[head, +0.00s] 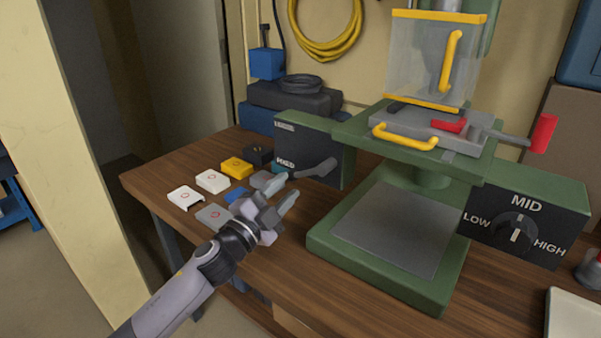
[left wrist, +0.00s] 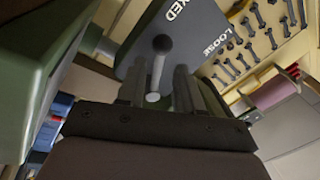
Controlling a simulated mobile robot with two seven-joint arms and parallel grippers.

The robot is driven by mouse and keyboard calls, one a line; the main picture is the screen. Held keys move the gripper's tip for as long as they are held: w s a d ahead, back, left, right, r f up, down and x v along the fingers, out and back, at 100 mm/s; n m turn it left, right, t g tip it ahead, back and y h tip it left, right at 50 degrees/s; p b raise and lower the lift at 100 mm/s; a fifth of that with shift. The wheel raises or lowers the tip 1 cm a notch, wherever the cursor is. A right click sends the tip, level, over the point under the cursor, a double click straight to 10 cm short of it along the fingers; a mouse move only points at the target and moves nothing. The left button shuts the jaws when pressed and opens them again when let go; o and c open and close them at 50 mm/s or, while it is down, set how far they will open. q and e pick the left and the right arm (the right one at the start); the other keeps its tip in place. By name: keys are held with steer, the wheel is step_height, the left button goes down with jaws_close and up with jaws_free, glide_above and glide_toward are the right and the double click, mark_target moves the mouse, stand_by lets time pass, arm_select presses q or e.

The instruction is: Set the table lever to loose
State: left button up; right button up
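The table lever (head: 317,168) is a grey handle on a dark panel (head: 325,150) at the left side of the green drill press. The panel has a LOOSE label near its top and a FIXED label lower down. The handle points left and slightly down, towards the FIXED label. My left gripper (head: 288,187) is open, with its fingertips close to the handle's free end. In the left wrist view, the lever (left wrist: 158,68) shows between the two fingers (left wrist: 157,88), with gaps visible; contact cannot be told. My right gripper is not in view.
Several small boxes and plates, including a yellow one (head: 236,167) and a white one (head: 185,198), lie on the wooden bench (head: 150,180) left of my gripper. The press base (head: 390,230) stands right of it. A speed dial (head: 515,232) is farther right.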

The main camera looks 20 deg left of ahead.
mark_target(296, 176)
arm_select(q)
steer(key=shift+x, duration=2.8)
jaws_close()
